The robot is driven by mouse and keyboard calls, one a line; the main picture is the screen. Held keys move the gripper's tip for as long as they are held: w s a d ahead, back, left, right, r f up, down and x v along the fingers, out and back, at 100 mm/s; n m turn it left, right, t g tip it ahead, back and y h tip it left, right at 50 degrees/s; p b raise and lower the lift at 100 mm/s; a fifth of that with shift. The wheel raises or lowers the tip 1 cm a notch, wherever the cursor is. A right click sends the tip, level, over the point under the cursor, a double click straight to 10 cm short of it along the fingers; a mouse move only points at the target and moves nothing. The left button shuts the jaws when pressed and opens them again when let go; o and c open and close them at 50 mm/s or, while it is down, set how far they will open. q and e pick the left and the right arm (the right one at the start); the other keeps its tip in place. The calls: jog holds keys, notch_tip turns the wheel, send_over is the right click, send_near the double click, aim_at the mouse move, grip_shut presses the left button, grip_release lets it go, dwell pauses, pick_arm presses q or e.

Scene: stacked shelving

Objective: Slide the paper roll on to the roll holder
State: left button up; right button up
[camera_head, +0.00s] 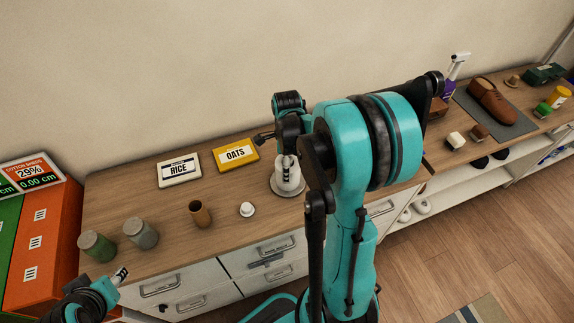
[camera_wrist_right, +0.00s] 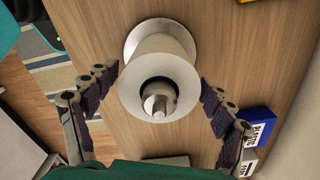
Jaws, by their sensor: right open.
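The white paper roll (camera_wrist_right: 135,92) is around the post of the roll holder (camera_wrist_right: 135,32); the post's metal tip (camera_wrist_right: 160,100) shows in the roll's hole. In the head view, the roll (camera_head: 289,182) stands upright above the holder's round base (camera_head: 276,191) on the wooden counter. I cannot tell whether the roll touches the base. My right gripper (camera_wrist_right: 161,78) is open, its fingers on either side of the roll and apart from it. My right arm partly hides the holder in the head view. My left gripper (camera_head: 120,276) is low at the left; its fingers are unclear.
A yellow OATS box (camera_head: 236,154) and a white RICE box (camera_head: 179,170) lie behind to the left. A small white object (camera_head: 247,209), a brown cup (camera_head: 200,214) and two jars (camera_head: 140,233) stand along the front. Drawers are below; shoes and bottles are at right.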

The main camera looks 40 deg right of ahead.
jog(key=shift+r+p, duration=4.6)
jog(key=shift+r, duration=1.7)
jog(key=o, duration=0.4)
notch_tip(320, 180, up, 12)
